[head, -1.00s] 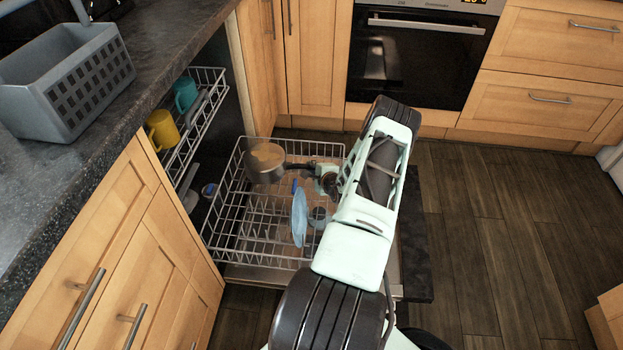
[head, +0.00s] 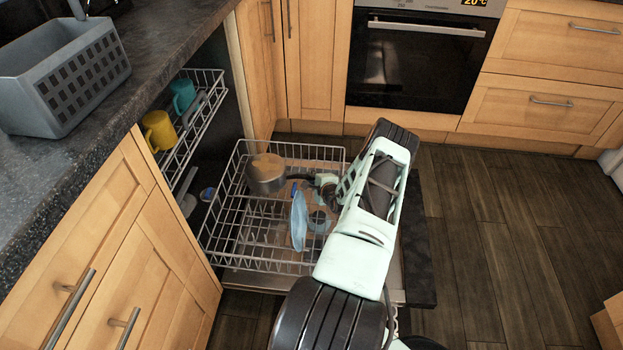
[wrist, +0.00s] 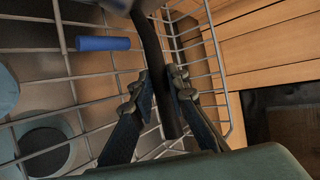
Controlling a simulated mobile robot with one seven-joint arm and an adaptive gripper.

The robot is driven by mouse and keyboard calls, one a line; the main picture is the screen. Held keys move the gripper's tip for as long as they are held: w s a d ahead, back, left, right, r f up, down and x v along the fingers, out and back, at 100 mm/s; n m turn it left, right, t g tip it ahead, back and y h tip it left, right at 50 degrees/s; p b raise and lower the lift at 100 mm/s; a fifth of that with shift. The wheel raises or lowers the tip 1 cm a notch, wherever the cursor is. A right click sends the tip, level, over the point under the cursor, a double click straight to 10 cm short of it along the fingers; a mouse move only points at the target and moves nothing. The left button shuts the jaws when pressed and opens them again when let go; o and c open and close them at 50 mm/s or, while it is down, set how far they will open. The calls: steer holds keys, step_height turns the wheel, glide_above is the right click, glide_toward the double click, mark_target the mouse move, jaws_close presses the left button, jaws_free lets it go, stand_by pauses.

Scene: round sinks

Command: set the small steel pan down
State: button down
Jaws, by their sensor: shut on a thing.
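The small steel pan (head: 266,174) is at the back left of the pulled-out lower dishwasher rack (head: 222,262), its body roughly upright. Its dark handle (head: 301,177) points right to my gripper (head: 324,181). In the wrist view my gripper (wrist: 163,98) has its two fingers on either side of the dark handle (wrist: 154,50), shut on it. Only an edge of the pan's body (wrist: 118,5) shows at the top of the wrist view. I cannot tell whether the pan's bottom touches the rack wires.
A light blue plate (head: 299,221) stands in the rack, nearer than the pan. A blue cylindrical thing (wrist: 103,44) lies by the handle. The upper rack (head: 205,112) holds a yellow mug (head: 158,131) and a teal mug (head: 183,97). The lower rack's front left is clear.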

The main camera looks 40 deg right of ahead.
steer(key=shift+f, duration=0.2)
steer(key=c, duration=1.9)
jaws_free()
steer(key=shift+f, duration=0.1)
steer(key=shift+d, duration=0.1)
steer(key=shift+s+r+p, duration=0.1)
steer(key=shift+r+p, duration=0.2)
steer(key=shift+r, duration=0.25)
steer(key=p+v, duration=0.4)
steer(key=v, duration=0.8)
steer(key=shift+r+p, duration=0.1)
steer(key=shift+p, duration=0.2)
